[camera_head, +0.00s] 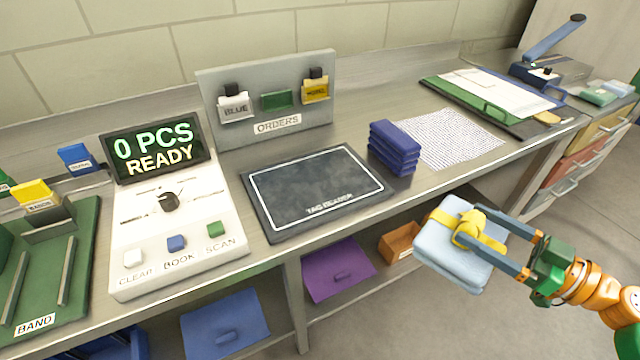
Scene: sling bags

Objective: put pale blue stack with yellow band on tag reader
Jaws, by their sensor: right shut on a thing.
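The pale blue stack with a yellow band (447,259) is in the head view at the right, held out in front of the bench edge. My right gripper (474,236) is shut on it, its fingers reaching in around the yellow band. The stack is slightly tilted and hangs clear of the bench. The tag reader (318,192) is a dark flat pad with a white outline, lying on the steel bench to the left of the stack. Its surface is bare. My left gripper is not in view.
A dark blue stack (393,147) stands just right of the reader. A console (172,225) reading "0 PCS READY" stands to its left, and an orders board (268,100) behind it. A dotted sheet (449,138) lies further right. Shelves with bins are below.

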